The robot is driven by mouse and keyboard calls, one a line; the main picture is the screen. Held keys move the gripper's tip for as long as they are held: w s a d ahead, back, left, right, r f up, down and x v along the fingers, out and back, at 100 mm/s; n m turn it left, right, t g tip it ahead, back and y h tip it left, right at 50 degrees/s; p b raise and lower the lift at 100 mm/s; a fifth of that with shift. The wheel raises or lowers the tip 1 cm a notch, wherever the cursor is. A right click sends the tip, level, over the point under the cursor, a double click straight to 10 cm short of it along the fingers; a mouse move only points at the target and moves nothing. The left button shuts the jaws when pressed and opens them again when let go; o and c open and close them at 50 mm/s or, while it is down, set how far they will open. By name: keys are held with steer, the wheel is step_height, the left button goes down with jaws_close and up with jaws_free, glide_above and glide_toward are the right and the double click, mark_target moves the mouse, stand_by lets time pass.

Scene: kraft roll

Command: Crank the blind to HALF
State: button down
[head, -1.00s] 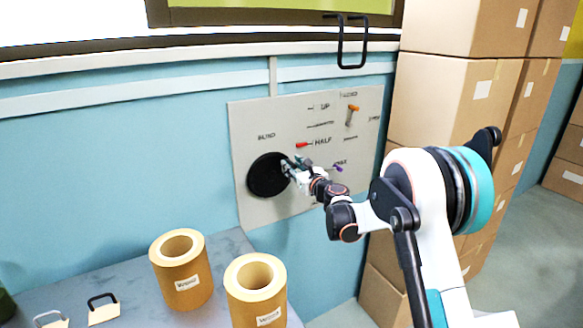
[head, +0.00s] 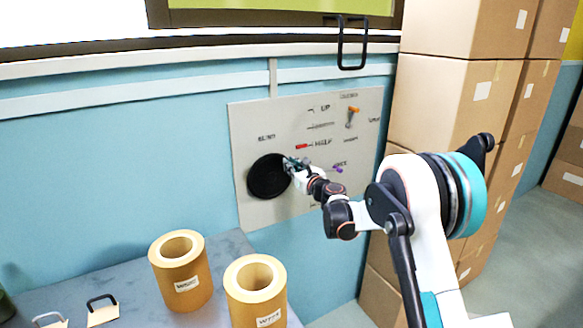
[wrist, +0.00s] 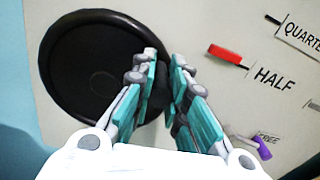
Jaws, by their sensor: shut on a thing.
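The black round crank wheel (head: 268,176) is on the grey wall panel, under the label BLIND; it fills the upper left of the wrist view (wrist: 90,65). My gripper (head: 290,165) is at the wheel's right edge. In the wrist view its teal fingers (wrist: 165,85) are close together over that edge, shut on the crank wheel's grip, which they mostly hide. A red pointer (wrist: 225,53) sits right of the wheel, its right end level with the HALF label (wrist: 275,75); it also shows in the head view (head: 302,147). The QUARTER label (wrist: 302,37) is above HALF.
An orange-tipped lever (head: 353,113) and a purple knob (head: 338,169) are on the same panel. Cardboard boxes (head: 450,100) are stacked on the right. Two brown rolls (head: 180,268) stand on the grey table below. A black handle (head: 352,60) hangs above the panel.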

steer(key=shift+w+d+f+m+b, duration=0.15)
steer(key=shift+d+f+m+b, duration=0.15)
steer(key=shift+f+m+b, duration=0.75)
steer(key=shift+w+d+f+m+b, duration=0.2)
steer(key=shift+f+m, duration=0.4)
steer(key=shift+m, duration=0.95)
steer(key=shift+w+d+f+m+b, duration=0.15)
steer(key=shift+d+f+m+b, duration=0.3)
steer(key=shift+f+m, duration=0.65)
steer(key=shift+a+r+m, duration=0.1)
steer(key=shift+r+m, duration=0.1)
steer(key=shift+m, duration=0.1)
steer(key=c, duration=1.6)
jaws_free()
steer(key=shift+o, duration=0.2)
steer(key=v, duration=1.2)
steer(key=shift+f, duration=0.1)
